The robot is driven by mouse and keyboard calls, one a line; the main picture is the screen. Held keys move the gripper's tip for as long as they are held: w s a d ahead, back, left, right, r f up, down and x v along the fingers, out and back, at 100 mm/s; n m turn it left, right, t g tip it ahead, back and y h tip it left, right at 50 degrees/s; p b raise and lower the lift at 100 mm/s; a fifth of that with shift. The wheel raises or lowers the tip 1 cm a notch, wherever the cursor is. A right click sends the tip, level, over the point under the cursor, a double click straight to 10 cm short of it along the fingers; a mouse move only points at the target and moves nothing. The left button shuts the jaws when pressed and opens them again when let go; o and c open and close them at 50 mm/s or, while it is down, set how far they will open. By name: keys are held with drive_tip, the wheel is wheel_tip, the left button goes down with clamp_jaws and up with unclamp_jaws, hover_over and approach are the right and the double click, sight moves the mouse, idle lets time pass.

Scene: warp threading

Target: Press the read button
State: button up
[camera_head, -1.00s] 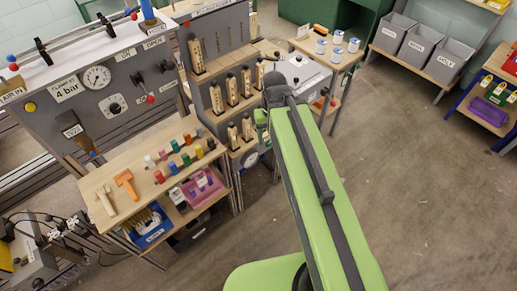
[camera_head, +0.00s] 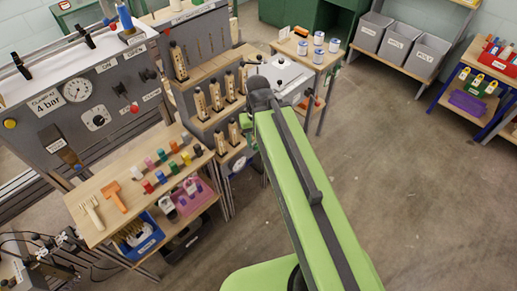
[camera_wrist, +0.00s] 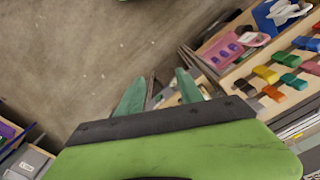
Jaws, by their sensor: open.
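No button marked "read" can be made out in either view. A grey-white box (camera_head: 281,74) with a dark part on top stands on a bench beyond my arm; its labels are too small to read. The grey panel carries a red button (camera_head: 134,109) and a yellow button (camera_head: 10,123). My gripper shows in the wrist view (camera_wrist: 160,92), with its two green fingers apart and nothing between them. In the head view my green arm hides most of it, left of and below the box.
A wooden bench (camera_head: 97,185) with coloured spools (camera_head: 171,167) and an orange tool (camera_head: 114,195) is at left. Shelves of wooden bobbins (camera_head: 200,102) stand behind. White cans (camera_head: 318,38) stand on the small bench. Grey bins (camera_head: 400,42) are at back right. The floor at right is clear.

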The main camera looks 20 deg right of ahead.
clamp_jaws()
idle(1.4)
